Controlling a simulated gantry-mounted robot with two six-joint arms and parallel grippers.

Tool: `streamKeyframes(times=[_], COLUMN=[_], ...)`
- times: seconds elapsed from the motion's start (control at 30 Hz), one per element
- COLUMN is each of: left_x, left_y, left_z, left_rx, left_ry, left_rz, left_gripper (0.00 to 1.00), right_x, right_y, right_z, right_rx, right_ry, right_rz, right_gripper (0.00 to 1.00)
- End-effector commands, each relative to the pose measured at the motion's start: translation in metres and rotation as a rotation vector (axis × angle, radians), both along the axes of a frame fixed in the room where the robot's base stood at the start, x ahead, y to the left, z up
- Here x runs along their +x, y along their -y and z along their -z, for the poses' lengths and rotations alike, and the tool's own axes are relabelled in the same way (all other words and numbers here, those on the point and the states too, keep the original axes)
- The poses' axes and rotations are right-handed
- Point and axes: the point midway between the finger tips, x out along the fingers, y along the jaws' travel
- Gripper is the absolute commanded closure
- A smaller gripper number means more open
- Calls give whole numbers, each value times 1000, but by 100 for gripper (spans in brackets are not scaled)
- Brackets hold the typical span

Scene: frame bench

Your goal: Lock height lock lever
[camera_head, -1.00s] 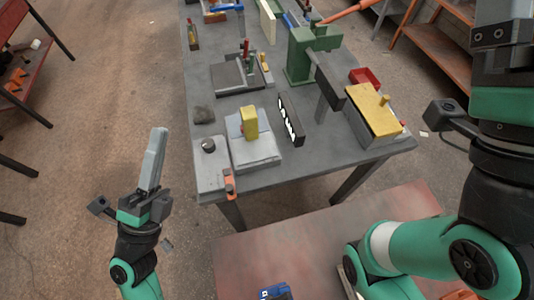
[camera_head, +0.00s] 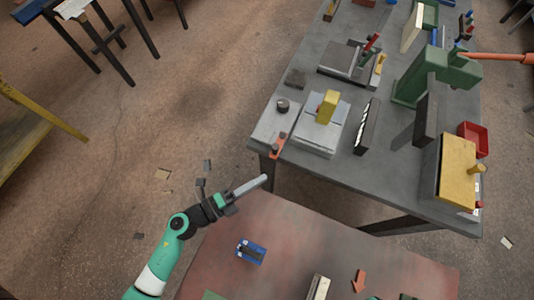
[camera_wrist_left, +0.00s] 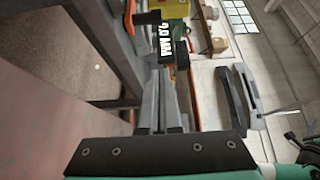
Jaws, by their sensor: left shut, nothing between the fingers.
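My left gripper (camera_head: 251,184) is shut and empty, its grey fingers pointing right and up, just off the bench's near left corner. It also shows in the left wrist view (camera_wrist_left: 160,105). A grey plate with a black knob (camera_head: 282,105) sits at that corner. An orange lever-like part (camera_head: 277,146) is on its front edge, apart from the fingertips. An orange part shows at the top of the left wrist view (camera_wrist_left: 130,16). I cannot tell for sure which part is the height lock lever. My right gripper is not in view.
A grey block with a yellow piece (camera_head: 327,106) stands beside the knob plate. A black upright plate (camera_head: 367,127), a green press (camera_head: 437,75) and a yellow-topped box (camera_head: 457,172) stand further right. A low reddish surface (camera_head: 290,235) bears a small blue item (camera_head: 251,251).

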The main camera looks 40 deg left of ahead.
Motion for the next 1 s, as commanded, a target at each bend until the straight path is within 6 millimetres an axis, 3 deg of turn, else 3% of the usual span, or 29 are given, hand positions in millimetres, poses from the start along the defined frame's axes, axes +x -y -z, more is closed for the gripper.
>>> streamKeyframes(times=[0.47,0.5,0.7,1.0], left_x=[87,91,90,89], left_y=[36,32,1,-5], left_z=[0,1,0,-1], left_rx=[0,1,0,0], left_ry=[5,4,2,2], left_rz=[3,-3,-4,0], left_gripper=[100,100,100,100], right_x=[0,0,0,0], right_y=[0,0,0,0], right_z=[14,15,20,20], right_rx=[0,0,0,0], right_ry=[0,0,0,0], right_rz=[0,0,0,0], right_gripper=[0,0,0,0])
